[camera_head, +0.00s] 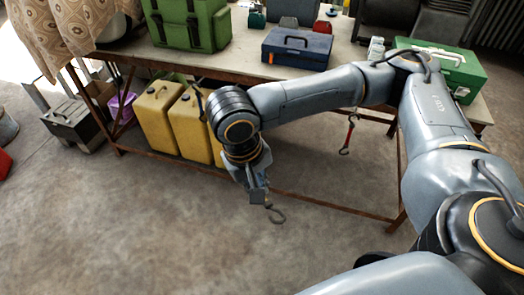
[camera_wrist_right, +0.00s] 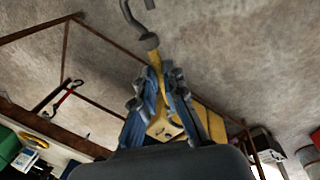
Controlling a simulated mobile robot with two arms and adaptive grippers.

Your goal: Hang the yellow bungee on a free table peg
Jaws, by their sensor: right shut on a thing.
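My right gripper (camera_head: 258,194) hangs in front of the table, low over the open floor, and is shut on the yellow bungee (camera_wrist_right: 156,70). In the right wrist view a short yellow length shows between the fingertips (camera_wrist_right: 157,95), with a dark grey hook (camera_wrist_right: 140,25) beyond them. The hook (camera_head: 275,214) also shows below the gripper in the head view. The rest of the bungee is hidden. A red bungee (camera_head: 348,135) with dark hooks hangs below the table's front edge, right of the gripper. The pegs are too small to make out. My left gripper is out of view.
The table (camera_head: 240,66) bears a green bag (camera_head: 187,24), a blue toolbox (camera_head: 297,48) and a green case (camera_head: 445,68). A rusty lower rail (camera_head: 330,205) runs near the floor. The floor in front is clear.

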